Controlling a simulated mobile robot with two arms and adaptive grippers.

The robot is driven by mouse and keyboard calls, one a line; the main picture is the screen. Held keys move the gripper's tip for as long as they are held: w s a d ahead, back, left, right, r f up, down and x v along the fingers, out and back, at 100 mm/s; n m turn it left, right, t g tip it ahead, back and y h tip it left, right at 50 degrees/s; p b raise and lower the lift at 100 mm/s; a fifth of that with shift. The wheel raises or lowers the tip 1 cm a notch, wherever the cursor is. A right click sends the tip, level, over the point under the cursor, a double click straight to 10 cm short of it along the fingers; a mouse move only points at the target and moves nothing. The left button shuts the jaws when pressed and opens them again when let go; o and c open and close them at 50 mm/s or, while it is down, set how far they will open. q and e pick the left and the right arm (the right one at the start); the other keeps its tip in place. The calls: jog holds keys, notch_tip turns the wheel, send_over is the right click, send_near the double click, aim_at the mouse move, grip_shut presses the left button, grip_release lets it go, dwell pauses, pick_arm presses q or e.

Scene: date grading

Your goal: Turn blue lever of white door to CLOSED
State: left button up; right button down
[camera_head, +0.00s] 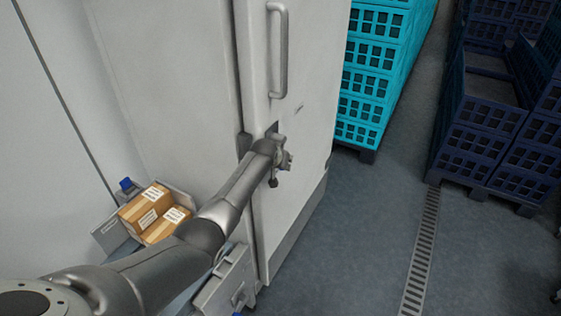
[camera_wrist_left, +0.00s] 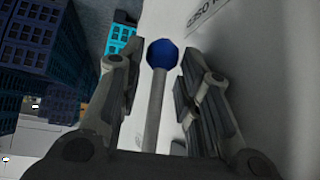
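The white door (camera_head: 304,100) has a grey vertical handle (camera_head: 283,50) and fills the middle of the head view. My left gripper (camera_head: 284,160) is at the door's face, below the handle. In the left wrist view, the lever is a grey rod with a blue knob (camera_wrist_left: 162,54). It stands between the two spread fingers of my left gripper (camera_wrist_left: 157,85), with visible gaps on both sides. The lever is hidden behind my gripper in the head view. Dark lettering (camera_wrist_left: 209,16) on the white surface is cut off. My right gripper is not in view.
Turquoise crates (camera_head: 362,85) are stacked right of the door, and dark blue crates (camera_head: 485,125) stand further right. A floor drain (camera_head: 421,255) runs between. Cardboard boxes (camera_head: 145,208) lie at lower left beside a small blue item (camera_head: 126,184).

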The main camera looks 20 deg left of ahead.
pick_arm(q)
jog(key=v, duration=1.2)
dwell(0.6)
jog(key=s+d+f+m+g+b, duration=0.1)
jog(key=s+f, duration=0.6)
jog(key=f, duration=0.7)
jog(key=s+d+f+g+b, duration=0.1)
jog(key=s+f+g, duration=0.1)
jog(key=s+f, duration=0.85)
jog(key=s+d+f+m+g+b, duration=0.15)
jog(key=s+f, duration=0.35)
jog(key=f, duration=1.1)
jog(key=s+d+f+g, duration=0.1)
jog(key=s+f, duration=0.5)
jog(key=s, duration=0.6)
jog(key=s+d+f+m+g+b, duration=0.1)
jog(key=s+f, duration=0.5)
jog(key=s, duration=0.7)
jog(key=s+d+f+g+h, duration=0.1)
jog(key=s+d+f, duration=0.2)
jog(key=s, duration=1)
notch_tip(320, 180, down, 3)
jog(key=shift+f+b, duration=0.1)
jog(key=shift+b, duration=0.3)
jog(key=shift+d, duration=0.15)
